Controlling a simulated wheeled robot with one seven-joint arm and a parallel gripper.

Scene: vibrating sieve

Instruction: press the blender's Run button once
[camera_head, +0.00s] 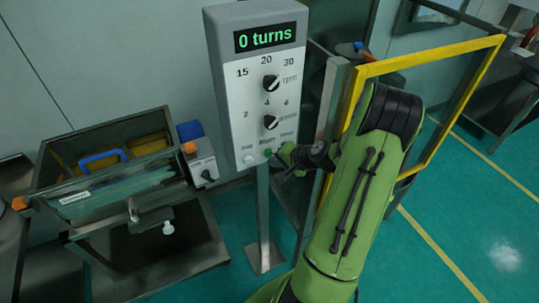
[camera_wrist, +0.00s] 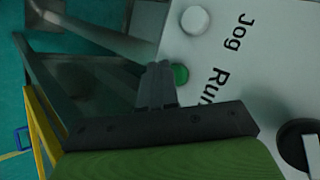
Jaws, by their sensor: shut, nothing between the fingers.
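The control panel (camera_head: 235,100) is a pale upright box on a post, with a display reading "0 turns" and two black knobs. The green Run button (camera_wrist: 180,74) sits beside the word "Run" in the wrist view, with the white Jog button (camera_wrist: 195,20) beyond it. In the head view the Jog button (camera_head: 249,159) is at the panel's lower left, and my gripper hides much of the lower edge near Run. My gripper (camera_wrist: 160,68) is shut and empty. Its tips appear just beside the green button; I cannot tell whether they touch it.
An open metal blender trough (camera_head: 110,185) stands left of the panel, with a small control box (camera_head: 204,165) on its side. A yellow-framed guard (camera_head: 430,60) stands close behind and right of my arm. Green floor is clear at the right.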

